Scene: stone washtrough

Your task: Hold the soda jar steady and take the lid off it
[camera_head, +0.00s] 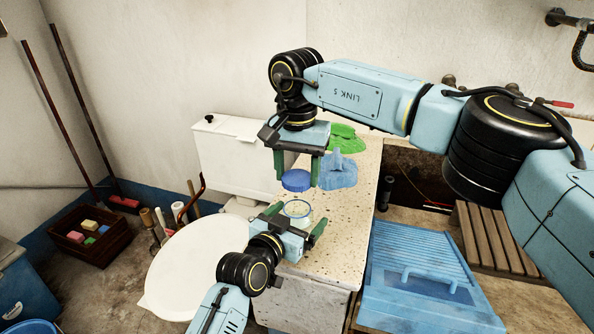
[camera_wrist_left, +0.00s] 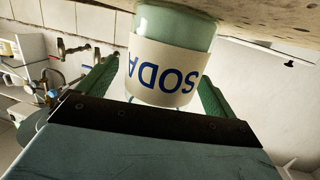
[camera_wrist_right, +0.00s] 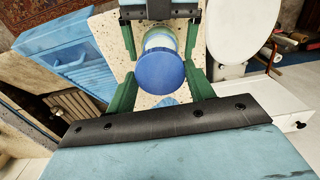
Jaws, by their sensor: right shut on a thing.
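The soda jar (camera_head: 298,210) stands upright on the speckled stone top, its mouth uncovered. In the left wrist view its white label (camera_wrist_left: 165,75) reads SODA, upside down. My left gripper (camera_head: 298,219) is open, with one green finger on each side of the jar; a gap shows at least on one side. The blue lid (camera_head: 296,181) is apart from the jar, a little above it. My right gripper (camera_head: 297,178) is shut on the lid, pointing down. In the right wrist view the lid (camera_wrist_right: 160,72) sits between the fingers and hides part of the jar.
A blue cloth (camera_head: 339,171) and a green cloth (camera_head: 345,138) lie behind the jar. A white cistern (camera_head: 235,155) and round white lid-like surface (camera_head: 190,265) are at left. The front of the stone top is partly clear.

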